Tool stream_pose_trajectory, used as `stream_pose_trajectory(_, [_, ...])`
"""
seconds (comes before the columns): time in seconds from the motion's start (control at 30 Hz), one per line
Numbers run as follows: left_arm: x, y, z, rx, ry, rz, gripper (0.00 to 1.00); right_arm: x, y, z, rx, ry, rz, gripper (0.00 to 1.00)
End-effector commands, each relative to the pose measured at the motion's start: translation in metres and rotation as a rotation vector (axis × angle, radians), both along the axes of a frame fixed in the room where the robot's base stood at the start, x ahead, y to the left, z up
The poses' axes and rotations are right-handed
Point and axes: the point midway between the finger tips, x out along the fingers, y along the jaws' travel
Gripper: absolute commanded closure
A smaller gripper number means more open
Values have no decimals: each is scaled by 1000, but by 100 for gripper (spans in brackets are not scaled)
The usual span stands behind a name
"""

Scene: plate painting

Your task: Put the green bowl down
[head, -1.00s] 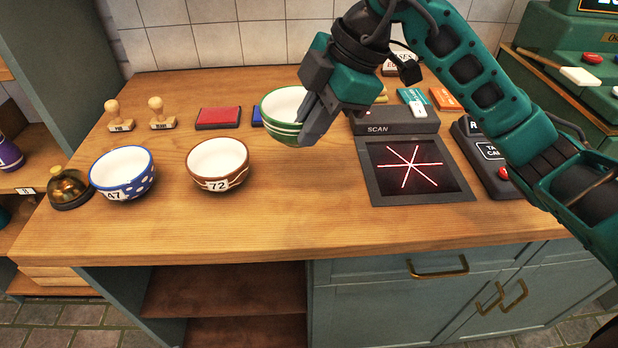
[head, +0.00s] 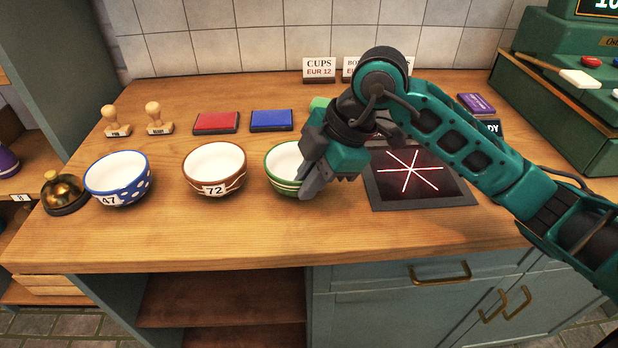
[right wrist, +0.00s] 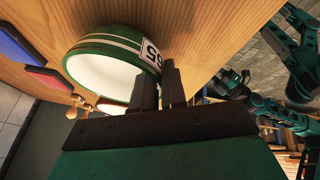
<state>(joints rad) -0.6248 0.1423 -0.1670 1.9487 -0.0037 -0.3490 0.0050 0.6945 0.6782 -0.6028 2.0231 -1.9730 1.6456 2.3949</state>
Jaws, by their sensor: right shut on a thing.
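The green bowl (head: 284,167), white inside with white stripes, is upright at the counter, right of the brown bowl. My right gripper (head: 308,182) is shut on its right side wall. The bowl looks level with its neighbours; whether its base touches the wood is hard to tell. In the right wrist view the green bowl (right wrist: 105,75) has a number label near the fingers (right wrist: 161,90). The gripper hides the bowl's right side in the head view. My left gripper is outside the head view; teal arm parts at the right of the wrist view are too small to read.
A brown bowl (head: 214,170) labelled 72 and a blue dotted bowl (head: 117,179) labelled 47 stand in a row to the left. Red (head: 216,122) and blue (head: 271,120) pads lie behind. The scanner (head: 418,186) is close on the right. Bare wood lies in front.

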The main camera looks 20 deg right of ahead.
Motion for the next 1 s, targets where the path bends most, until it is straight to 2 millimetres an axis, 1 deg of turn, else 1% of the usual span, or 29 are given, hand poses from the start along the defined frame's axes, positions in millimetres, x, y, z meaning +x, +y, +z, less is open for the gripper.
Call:
stream_pose_trajectory(0.07, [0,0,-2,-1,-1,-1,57,0,0,-3,1,-1,1,100])
stream_pose_trajectory(0.1, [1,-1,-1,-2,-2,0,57,0,0,-3,0,0,0,86])
stream_pose_trajectory(0.33, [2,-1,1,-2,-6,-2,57,0,0,-2,0,1,0,64])
stream_pose_trajectory(0.57, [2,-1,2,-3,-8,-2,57,0,0,-2,0,0,0,63])
stream_pose_trajectory(0.67, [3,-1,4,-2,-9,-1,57,0,-1,4,0,-1,0,63])
stream_pose_trajectory(0.77, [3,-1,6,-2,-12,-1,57,-2,-6,15,-1,-3,0,63])
stream_pose_trajectory(1.0, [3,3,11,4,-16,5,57,-12,-27,62,-2,-4,-1,63])
